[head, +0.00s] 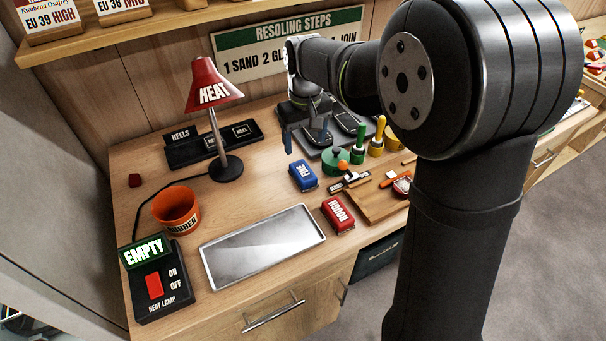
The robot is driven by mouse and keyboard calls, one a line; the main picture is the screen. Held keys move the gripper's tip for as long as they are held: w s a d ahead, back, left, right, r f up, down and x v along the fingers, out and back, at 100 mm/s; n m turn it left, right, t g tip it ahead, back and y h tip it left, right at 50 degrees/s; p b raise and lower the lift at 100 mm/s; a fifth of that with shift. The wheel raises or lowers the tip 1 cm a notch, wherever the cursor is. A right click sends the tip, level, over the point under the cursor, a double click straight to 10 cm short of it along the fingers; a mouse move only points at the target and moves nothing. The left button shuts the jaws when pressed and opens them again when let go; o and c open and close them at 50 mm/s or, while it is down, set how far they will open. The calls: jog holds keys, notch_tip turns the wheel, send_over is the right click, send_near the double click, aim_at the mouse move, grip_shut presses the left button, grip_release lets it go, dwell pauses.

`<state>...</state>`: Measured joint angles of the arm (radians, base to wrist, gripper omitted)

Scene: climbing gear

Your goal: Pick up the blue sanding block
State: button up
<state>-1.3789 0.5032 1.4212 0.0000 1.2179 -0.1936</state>
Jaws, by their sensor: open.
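The blue sanding block (303,177), marked FINE, lies on the wooden bench near its middle, clear of other things around it. A red block (338,215), marked ROUGH, lies in front of it and to the right. My gripper (307,140) hangs from my arm behind the blue block, towards the back of the bench. Its fingers are apart with nothing visible between them. It looks raised above the bench, but the exact height is hard to tell.
A metal tray (213,271) lies in front, left of the red block. A red HEAT lamp (213,93), an orange rubber bin (176,216) and a switch box (157,284) stand left. Green and yellow-handled tools (378,135) and a wooden board (366,207) are right.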

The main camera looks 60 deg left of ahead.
send_over(303, 170)
jog(key=f, duration=0.6)
jog(key=shift+w+d+f, duration=0.1)
jog(key=shift+d+f, duration=0.15)
jog(key=shift+a+f, duration=0.2)
jog(key=shift+f, duration=2.5)
jog(key=c, duration=1.1)
notch_tip(303, 170, up, 10)
jog(key=shift+r, duration=0.1)
